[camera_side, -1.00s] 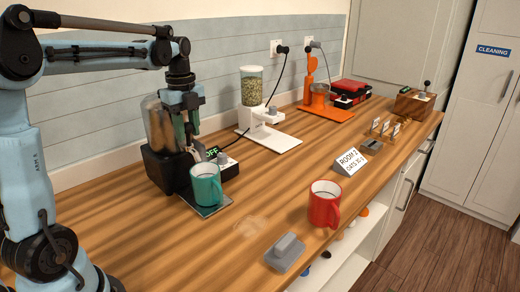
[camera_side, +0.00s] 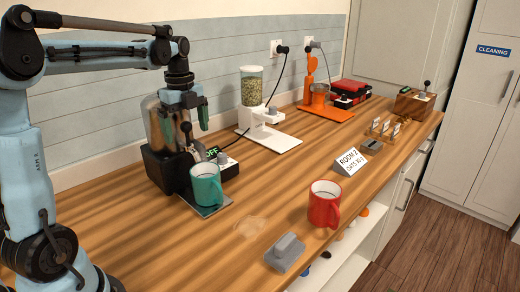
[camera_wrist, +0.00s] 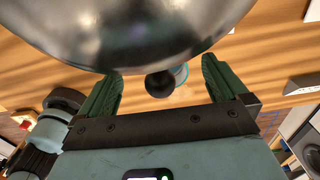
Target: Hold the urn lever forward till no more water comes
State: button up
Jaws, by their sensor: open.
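The urn (camera_side: 155,125) has a shiny metal vessel on a black base. Its lever, with a black ball knob (camera_side: 186,128), rises at the front; the knob also shows in the wrist view (camera_wrist: 159,85). A teal mug (camera_side: 207,187) stands at the urn's front on a flat tray (camera_side: 211,209). Whether water runs into it cannot be seen. My gripper (camera_side: 190,120) is open by the vessel. In the wrist view its green fingers (camera_wrist: 160,72) are spread to either side of the knob, apart from it. They hold nothing.
A box with a green "OFF" display (camera_side: 212,152) sits right of the urn. A red mug (camera_side: 323,204), a grey block (camera_side: 286,252) and a room sign (camera_side: 350,161) stand on the counter. A dispenser (camera_side: 251,90) is behind. A pale wet-looking patch (camera_side: 250,227) marks clear wood.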

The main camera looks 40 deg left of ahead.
jog(key=shift+r, duration=4)
jog(key=s+d+f+n+t, duration=0.3)
jog(key=d+f+n, duration=0.3)
jog(key=d+n, duration=0.3)
jog(key=s+d+f+n+t, duration=0.4)
jog(key=d+f+n, duration=0.2)
jog(key=d+n, duration=0.3)
jog(key=shift+d+f, duration=0.25)
jog(key=shift+d, duration=0.25)
